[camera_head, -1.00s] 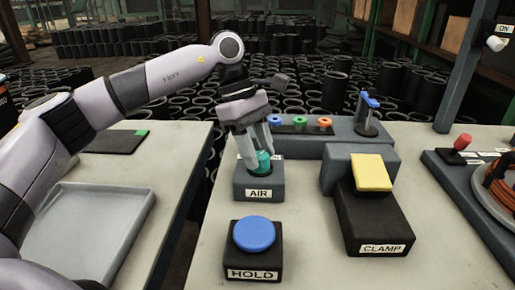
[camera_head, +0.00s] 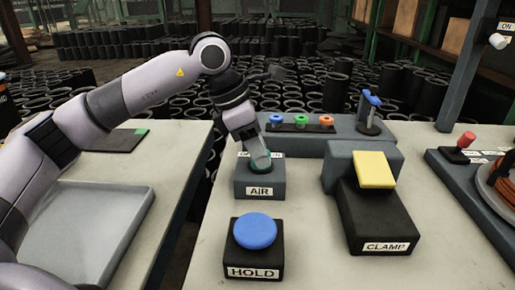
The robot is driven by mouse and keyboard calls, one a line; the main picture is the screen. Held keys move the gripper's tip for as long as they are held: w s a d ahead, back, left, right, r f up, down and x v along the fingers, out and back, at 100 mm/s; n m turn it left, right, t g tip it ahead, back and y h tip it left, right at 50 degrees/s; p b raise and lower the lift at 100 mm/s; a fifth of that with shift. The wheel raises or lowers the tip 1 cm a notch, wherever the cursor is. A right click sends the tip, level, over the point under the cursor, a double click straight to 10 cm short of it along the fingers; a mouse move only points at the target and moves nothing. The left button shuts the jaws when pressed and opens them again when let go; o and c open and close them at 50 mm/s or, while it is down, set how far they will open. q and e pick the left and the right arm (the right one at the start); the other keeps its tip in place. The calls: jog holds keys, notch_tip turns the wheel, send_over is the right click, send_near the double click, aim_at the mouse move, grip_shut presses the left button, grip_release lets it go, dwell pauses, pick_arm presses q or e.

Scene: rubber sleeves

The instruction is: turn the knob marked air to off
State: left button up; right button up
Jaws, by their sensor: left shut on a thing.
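I cannot read which way the knob points. My right gripper is not in view.
A blue HOLD button (camera_head: 255,231) stands in front of the AIR box. A yellow CLAMP pedal (camera_head: 373,170) on a black base is to the right. A grey panel with coloured rings (camera_head: 300,120) lies behind. An empty grey tray (camera_head: 137,190) is at left.

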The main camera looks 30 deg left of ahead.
pick_arm(q)
jog(key=shift+n+t+y, duration=0.3)
jog(key=shift+n, duration=0.8)
jog(key=o, duration=1)
jog(key=shift+r, duration=0.1)
jog(key=shift+p+v, duration=0.3)
jog(key=shift+v, duration=3.2)
